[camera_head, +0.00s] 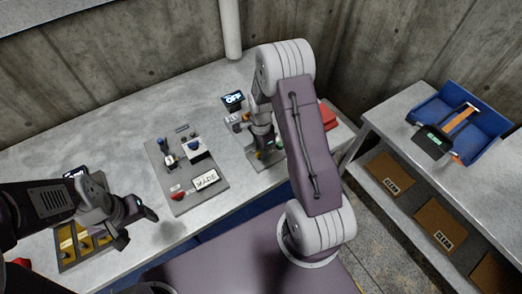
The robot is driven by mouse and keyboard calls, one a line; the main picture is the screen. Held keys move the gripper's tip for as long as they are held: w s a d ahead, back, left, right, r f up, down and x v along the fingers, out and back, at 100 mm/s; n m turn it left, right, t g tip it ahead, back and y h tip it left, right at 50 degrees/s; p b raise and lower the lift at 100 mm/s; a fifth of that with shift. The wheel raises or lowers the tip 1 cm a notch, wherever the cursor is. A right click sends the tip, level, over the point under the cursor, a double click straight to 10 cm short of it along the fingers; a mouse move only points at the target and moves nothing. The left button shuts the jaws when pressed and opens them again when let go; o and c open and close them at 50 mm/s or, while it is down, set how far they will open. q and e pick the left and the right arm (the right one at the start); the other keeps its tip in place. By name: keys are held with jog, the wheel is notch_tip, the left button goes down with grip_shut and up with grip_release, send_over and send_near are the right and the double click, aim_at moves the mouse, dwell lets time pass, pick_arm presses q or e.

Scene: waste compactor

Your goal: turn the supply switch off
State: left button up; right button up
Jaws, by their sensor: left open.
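A small dark display reading "OFF" (233,98) stands at the back of the worktop, by a grey panel (243,146). My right arm reaches over this panel, and my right gripper (266,148) is down among its parts. The arm covers much of the panel, so I cannot tell which part is the supply switch or whether the gripper touches it. The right fingers are too hidden to judge. My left gripper (136,225) is open and empty above the front left of the worktop.
A yellow tray (70,249) is below my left arm. A red object (327,117) sits behind my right arm. A blue bin (483,124) stands on the right bench.

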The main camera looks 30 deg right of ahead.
notch_tip(320, 180, up, 8)
jog(key=shift+r, duration=0.1)
dwell(0.4)
jog(key=a+r+n+t+b, duration=0.1)
jog(key=a+r+n+b, duration=0.1)
jog(key=a+r, duration=0.2)
jog(key=s+a+f+n, duration=0.1)
jog(key=s+a+n, duration=0.2)
jog(key=s+n, duration=1)
jog(key=shift+s+a+n, duration=0.15)
jog(key=shift+a+n, duration=0.1)
jog(key=shift+n, duration=0.85)
